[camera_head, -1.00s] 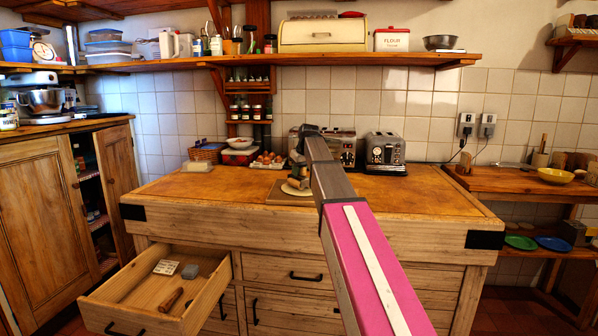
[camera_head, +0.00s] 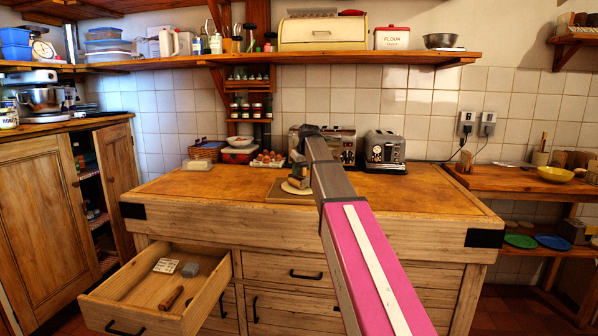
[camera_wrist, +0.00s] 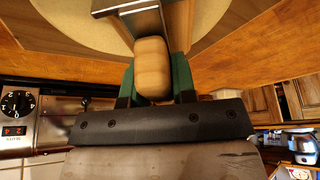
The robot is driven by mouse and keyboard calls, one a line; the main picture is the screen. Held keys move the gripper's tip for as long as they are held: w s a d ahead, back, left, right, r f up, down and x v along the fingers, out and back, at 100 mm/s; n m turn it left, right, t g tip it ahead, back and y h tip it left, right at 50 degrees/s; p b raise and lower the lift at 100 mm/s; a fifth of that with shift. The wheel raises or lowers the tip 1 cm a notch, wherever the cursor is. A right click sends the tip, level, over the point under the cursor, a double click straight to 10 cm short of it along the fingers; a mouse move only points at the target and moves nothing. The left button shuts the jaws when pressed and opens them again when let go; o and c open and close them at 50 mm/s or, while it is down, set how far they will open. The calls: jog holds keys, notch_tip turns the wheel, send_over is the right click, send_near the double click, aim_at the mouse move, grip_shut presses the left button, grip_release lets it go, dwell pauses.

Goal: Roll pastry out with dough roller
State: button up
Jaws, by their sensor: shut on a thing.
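My gripper (camera_wrist: 153,82) is shut on a light wooden handle, which looks like that of the dough roller (camera_wrist: 152,66). A metal part (camera_wrist: 132,18) lies just beyond the handle, partly out of frame. The pale round pastry (camera_wrist: 72,22) lies under and beside it in the wrist view. In the head view the pastry (camera_head: 293,189) lies on a thin board (camera_head: 274,193) on the wooden worktop (camera_head: 220,185). My gripper (camera_head: 299,180) is low over the pastry there, and my arm hides much of it. I cannot tell whether the roller touches the pastry.
An open drawer (camera_head: 140,300) at lower left holds a dark wooden-handled item (camera_head: 171,299), a grey block (camera_head: 190,269) and a pale card (camera_head: 167,265).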

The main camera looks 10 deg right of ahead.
jog(key=shift+w+d, duration=0.35)
jog(key=shift+d, duration=0.4)
jog(key=shift+w+d, duration=0.4)
jog(key=shift+d, duration=0.35)
